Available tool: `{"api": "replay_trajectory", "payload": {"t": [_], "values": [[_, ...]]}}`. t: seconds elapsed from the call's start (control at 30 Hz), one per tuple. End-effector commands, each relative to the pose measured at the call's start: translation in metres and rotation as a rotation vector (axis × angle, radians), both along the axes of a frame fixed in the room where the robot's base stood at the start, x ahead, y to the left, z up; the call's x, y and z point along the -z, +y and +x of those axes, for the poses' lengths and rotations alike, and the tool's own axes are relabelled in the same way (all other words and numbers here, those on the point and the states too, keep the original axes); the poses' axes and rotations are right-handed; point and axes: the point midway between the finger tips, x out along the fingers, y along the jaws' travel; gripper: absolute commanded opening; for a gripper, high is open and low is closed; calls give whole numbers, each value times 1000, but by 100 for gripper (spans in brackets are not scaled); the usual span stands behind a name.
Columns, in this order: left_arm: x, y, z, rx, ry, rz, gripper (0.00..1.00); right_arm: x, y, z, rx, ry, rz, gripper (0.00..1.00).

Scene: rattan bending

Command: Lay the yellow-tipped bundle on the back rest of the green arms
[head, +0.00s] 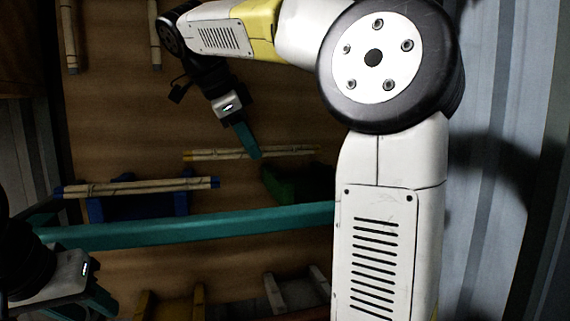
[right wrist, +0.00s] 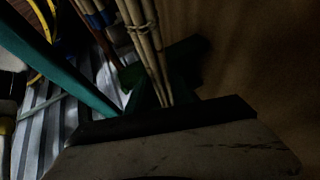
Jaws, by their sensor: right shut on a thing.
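The yellow-tipped bundle (head: 290,150) is a set of pale rods lying level across the picture in the head view. My right gripper (head: 250,146) is shut on it near its middle. The bundle also shows in the right wrist view (right wrist: 143,45), tied with a band, beside a teal finger. The green arms (head: 290,185) stand below and behind the bundle in the head view, dark and partly hidden by my right arm. Green parts show near the bundle in the right wrist view (right wrist: 186,65). Whether bundle and arms touch is unclear. My left gripper (head: 95,300) is at the lower left, away from them.
A blue-tipped bundle (head: 140,187) lies on blue arms (head: 140,208) at the left. A long teal bar (head: 200,228) crosses in front of them. Yellow (head: 197,298) and grey (head: 273,295) supports stand at the bottom. More rods (head: 68,35) are at the upper left.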

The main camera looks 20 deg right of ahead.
Motion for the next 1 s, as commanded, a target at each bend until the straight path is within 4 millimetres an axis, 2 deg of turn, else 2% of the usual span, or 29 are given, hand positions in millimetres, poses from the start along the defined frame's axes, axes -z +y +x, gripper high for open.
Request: {"api": "replay_trajectory", "payload": {"t": [0.13,0.4,0.6,0.87,1.0], "values": [[0,0,0,0,0,0,36,2,-18,11,5,-1,1,0],[0,0,0,0,0,0,36,9,-79,50,8,0,1,0],[0,0,0,0,0,0,36,13,-113,72,5,0,1,0],[0,0,0,0,0,0,36,15,-134,85,5,0,0,0],[0,0,0,0,0,0,36,37,-134,86,-1,3,0,0]]}}
